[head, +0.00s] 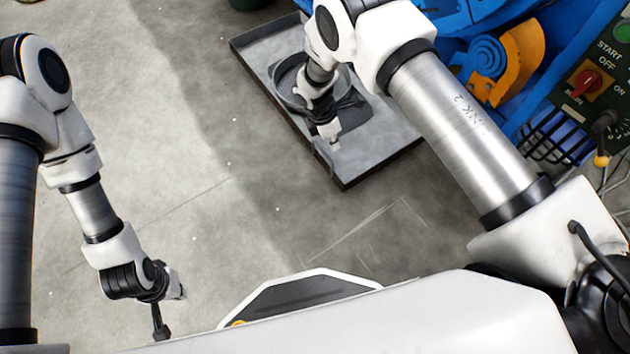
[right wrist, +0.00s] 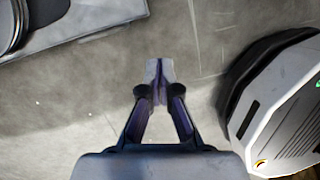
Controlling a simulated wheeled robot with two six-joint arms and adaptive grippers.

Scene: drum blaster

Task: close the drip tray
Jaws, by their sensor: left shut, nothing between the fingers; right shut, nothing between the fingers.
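The drip tray (head: 392,138) is a shallow grey tray with a dark rim, sticking out from the blue machine over the concrete floor. A round dark pan (head: 290,88) sits in it, partly hidden by my right arm. My right gripper (head: 334,143) is shut and empty, near the tray's front edge in the head view. In the right wrist view its fingertips (right wrist: 159,72) are over bare floor, apart from the tray corner (right wrist: 95,12) at upper left. My left gripper (head: 170,312) is shut and empty over the floor at lower left, well away from the tray.
The blue machine (head: 550,70) stands at upper right, with an orange part (head: 515,65) and a control panel (head: 590,80) with a red switch. A dark green round object (head: 248,4) is at the top edge. The floor left of and in front of the tray is clear.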

